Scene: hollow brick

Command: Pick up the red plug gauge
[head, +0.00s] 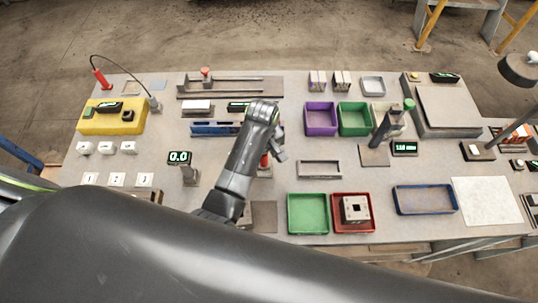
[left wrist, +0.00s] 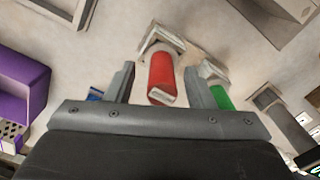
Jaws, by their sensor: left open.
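The red plug gauge (left wrist: 161,75) has a red handle and a pale metal end in a small grey holder. It shows in the left wrist view between the fingers of my left gripper (left wrist: 158,86), which is open and empty. In the head view the left gripper (head: 278,145) hangs over the middle of the bench, and the red handle (head: 265,160) partly shows beside it. A green-handled gauge (left wrist: 220,97) stands just right of the red one, outside the right finger in the wrist view. My right gripper is not in view.
A purple bin (head: 320,119) and a green bin (head: 354,118) stand right of the gripper. A grey tray (head: 319,169) lies near it. A hollow brick (head: 355,210) sits in a red tray (head: 338,228). A digital readout (head: 179,158) stands to the left.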

